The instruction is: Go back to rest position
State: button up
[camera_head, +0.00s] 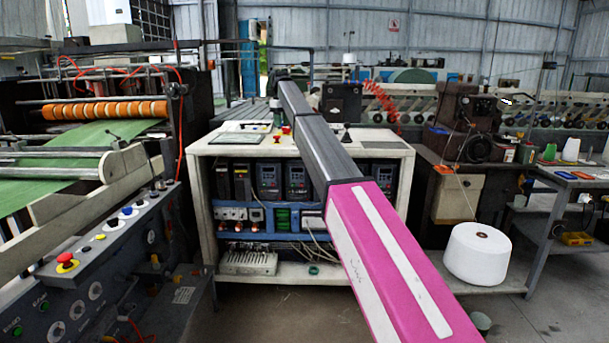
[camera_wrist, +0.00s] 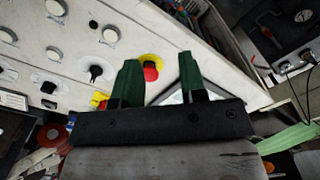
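My gripper (camera_wrist: 158,82) shows in the wrist view with two dark green fingers spread apart and nothing between them. Past the fingertips is a white control panel with a red emergency button on a yellow base (camera_wrist: 150,70), seen in the gap between the fingers. Whether the fingers touch the panel cannot be told.
A grey control panel with a red button (camera_head: 67,262) and a machine with green sheet (camera_head: 70,150) stand at left. A white yarn cone (camera_head: 478,254) is at right, near a metal table (camera_head: 575,177). Floor is bare in front of the cabinet.

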jog(key=s+d+f+m, duration=0.1)
jog(key=s+d+f, duration=0.55)
jog(key=f, duration=0.45)
jog(key=s+d+f+m, duration=0.2)
jog(key=s+d+f, duration=0.4)
jog(key=f, duration=0.5)
jog(key=s+d+f+m, duration=0.1)
jog(key=s+d+f, duration=0.3)
jog(key=s+f, duration=0.5)
jog(key=s+d+f+m, duration=0.1)
jog(key=s+d+f, duration=0.3)
jog(key=s, duration=0.6)
jog(key=s+d+f+m, duration=0.2)
jog(key=s+d+f, duration=0.2)
jog(key=s+f, duration=0.5)
jog(key=s+d+f+m, duration=0.1)
jog(key=s+d+f, duration=0.3)
jog(key=s, duration=0.8)
notch_tip(320, 180, down, 3)
jog(key=shift+s+d+r+m, duration=0.1)
jog(key=shift+s+d+m, duration=0.2)
jog(key=shift+s, duration=0.05)
